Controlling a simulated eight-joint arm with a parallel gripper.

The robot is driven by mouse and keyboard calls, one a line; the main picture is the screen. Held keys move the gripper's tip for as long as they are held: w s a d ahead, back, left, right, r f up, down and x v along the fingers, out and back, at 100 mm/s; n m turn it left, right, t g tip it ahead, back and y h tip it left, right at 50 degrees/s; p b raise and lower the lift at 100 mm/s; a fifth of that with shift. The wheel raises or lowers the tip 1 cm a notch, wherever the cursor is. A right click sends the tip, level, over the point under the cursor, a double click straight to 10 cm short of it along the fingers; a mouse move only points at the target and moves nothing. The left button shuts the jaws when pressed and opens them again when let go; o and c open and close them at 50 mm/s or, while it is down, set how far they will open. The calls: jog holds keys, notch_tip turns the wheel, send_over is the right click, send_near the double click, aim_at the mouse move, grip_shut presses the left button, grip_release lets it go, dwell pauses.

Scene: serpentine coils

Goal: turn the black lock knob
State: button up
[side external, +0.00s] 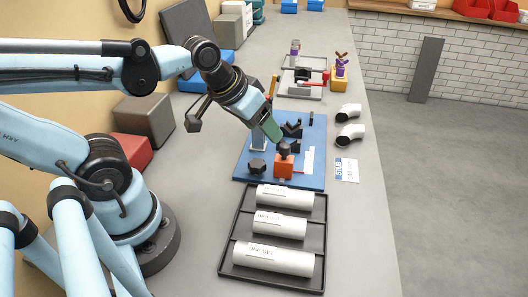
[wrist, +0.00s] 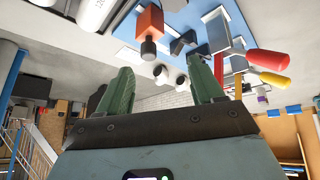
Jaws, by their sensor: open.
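An orange block (side external: 284,167) stands on a blue board (side external: 240,176), with a black knob (side external: 284,148) on it. The block (wrist: 150,22) and its knob (wrist: 148,48) also show in the wrist view, at top centre. A second dark faceted knob (side external: 257,166) sits on the board to the left of the block; I cannot tell which one is the lock knob. My gripper (side external: 276,137) points down just above the orange block's knob. In the wrist view its green fingers (wrist: 159,64) are apart with nothing between them. Contact with the knob is not visible.
A black tray (side external: 232,255) with three labelled white cylinders lies in front of the board. Two white elbow pipes (side external: 349,112) lie to the right. A red-handled clamp (side external: 312,80) stands behind. Black brackets (side external: 292,129) rise from the board near my gripper.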

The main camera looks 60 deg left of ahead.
aim_at(257, 163)
jog(key=a+n+g, duration=0.1)
jog(key=n, duration=0.1)
jog(key=a+n+g+h, duration=0.1)
jog(key=n, duration=0.2)
jog(key=a+n+g, duration=0.1)
jog(key=n, duration=0.1)
jog(key=shift+w+a+n, duration=0.2)
jog(key=shift+a+n, duration=0.05)
jog(key=shift+n, duration=0.15)
jog(key=shift+c, duration=0.8)
jog(key=shift+d+f+n+g+h, duration=0.15)
jog(key=shift+f+n+g+h, duration=0.4)
jog(key=shift+f+n, duration=1.05)
jog(key=shift+d+f+n+g+h, duration=0.1)
jog(key=shift+f+n+g+h, duration=0.5)
jog(key=shift+f+n, duration=1)
jog(key=shift+d+f+n+g+h, duration=0.15)
jog(key=shift+f+n+g+h, duration=0.65)
jog(key=shift+f, duration=1.4)
jog(key=shift+t+y, duration=0.25)
jog(key=c, duration=0.8)
